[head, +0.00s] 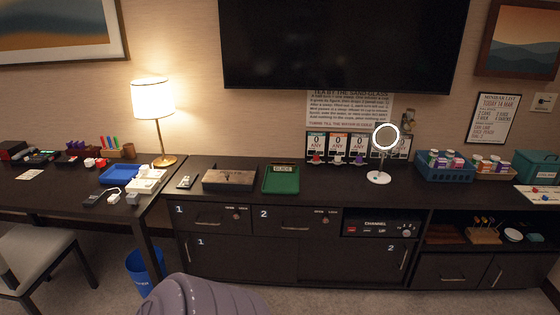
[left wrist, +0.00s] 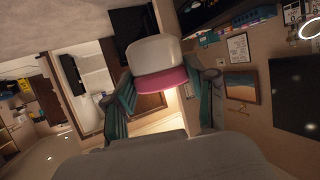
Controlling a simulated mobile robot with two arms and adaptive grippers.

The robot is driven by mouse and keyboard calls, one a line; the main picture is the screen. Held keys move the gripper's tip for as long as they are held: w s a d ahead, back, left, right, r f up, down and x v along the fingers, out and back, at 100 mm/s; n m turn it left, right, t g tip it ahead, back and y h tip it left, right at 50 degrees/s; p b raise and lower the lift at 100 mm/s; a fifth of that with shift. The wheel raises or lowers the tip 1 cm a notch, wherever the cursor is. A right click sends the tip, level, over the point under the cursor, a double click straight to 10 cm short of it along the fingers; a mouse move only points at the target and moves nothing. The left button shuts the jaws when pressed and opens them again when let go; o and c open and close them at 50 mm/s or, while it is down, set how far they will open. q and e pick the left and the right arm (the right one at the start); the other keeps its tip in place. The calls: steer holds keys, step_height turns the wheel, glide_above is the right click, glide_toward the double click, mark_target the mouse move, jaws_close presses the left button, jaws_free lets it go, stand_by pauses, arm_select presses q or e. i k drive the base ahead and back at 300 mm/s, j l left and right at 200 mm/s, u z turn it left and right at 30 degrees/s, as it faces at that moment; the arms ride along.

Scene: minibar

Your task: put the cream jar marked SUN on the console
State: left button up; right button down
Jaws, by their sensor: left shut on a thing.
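My left gripper (left wrist: 162,92) shows in the left wrist view, its teal-padded fingers closed on the two sides of a jar (left wrist: 155,54). The jar has a whitish rounded part and a pink band; no SUN marking is readable on the side I see. The jar is held up in the air, tilted in that view. The dark console (head: 228,163) runs along the wall under the television in the head view. Neither gripper shows in the head view, and my right gripper is in no frame.
On the console stand a dark box (head: 229,179), a green tray (head: 281,180), a round lit mirror (head: 386,137) and a blue basket (head: 445,173) of small containers. Bare top lies between the green tray and mirror. A lamp (head: 153,100) stands left. A purple-grey ribbed shape (head: 210,297) is in front.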

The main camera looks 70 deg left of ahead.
mark_target(330, 187)
steer(key=i+j+u, duration=0.35)
steer(key=j, duration=0.4)
steer(key=i+j+u, duration=0.3)
steer(key=i+j, duration=0.15)
steer(key=j, duration=0.2)
steer(key=i+j+u, duration=0.35)
steer(key=i+j, duration=0.65)
